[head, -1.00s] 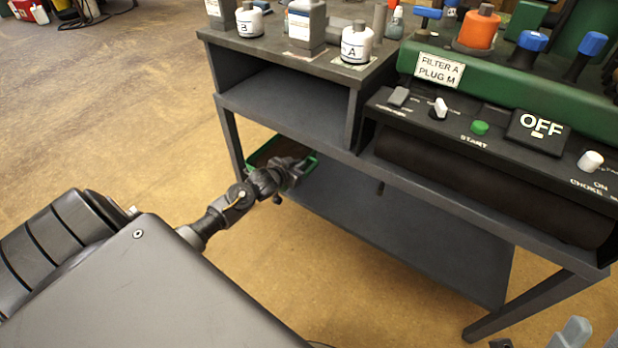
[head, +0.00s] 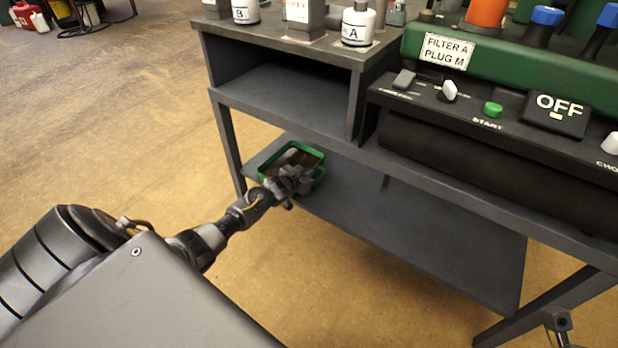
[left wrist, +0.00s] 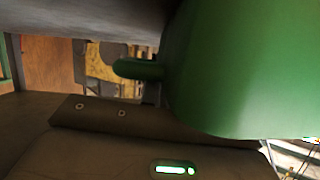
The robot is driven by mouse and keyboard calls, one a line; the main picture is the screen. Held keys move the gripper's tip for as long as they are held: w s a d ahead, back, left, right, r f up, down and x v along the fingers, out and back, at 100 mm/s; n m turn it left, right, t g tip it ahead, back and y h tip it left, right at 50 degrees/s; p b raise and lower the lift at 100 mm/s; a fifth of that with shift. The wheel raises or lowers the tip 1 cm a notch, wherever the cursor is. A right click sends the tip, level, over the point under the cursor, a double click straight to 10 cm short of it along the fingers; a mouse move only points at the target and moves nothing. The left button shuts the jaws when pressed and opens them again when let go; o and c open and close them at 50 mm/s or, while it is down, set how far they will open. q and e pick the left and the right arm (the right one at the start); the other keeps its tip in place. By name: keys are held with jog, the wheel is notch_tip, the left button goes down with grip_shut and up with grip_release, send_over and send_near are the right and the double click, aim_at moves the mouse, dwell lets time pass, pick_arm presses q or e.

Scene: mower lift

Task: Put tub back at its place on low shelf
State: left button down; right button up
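The green tub (head: 264,172) rests on the left end of the low shelf (head: 420,225), under the bench. Its open top shows dark brown and grey inside. In the left wrist view the tub's green wall (left wrist: 240,70) fills the right side, very close, with a green stub (left wrist: 138,69) pointing left. The fingers are not clear, so I cannot tell whether they grip the rim. Part of my right gripper (head: 560,322) shows at the bottom right; its fingers are unclear.
The bench has an upper cubby (head: 285,100) above the tub and a leg (head: 229,145) at the left. Bottle A (head: 357,25) and bottle B (head: 244,11) stand on top. A control panel with an OFF sign (head: 556,108) is at the right. The shelf right of the tub is bare.

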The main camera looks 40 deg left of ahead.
pick_arm(q)
jog(key=shift+r, duration=0.2)
jog(key=shift+a, duration=0.1)
jog(key=shift+f, duration=0.2)
jog(key=c, duration=1.6)
grip_release()
jog(key=shift+c, duration=0.2)
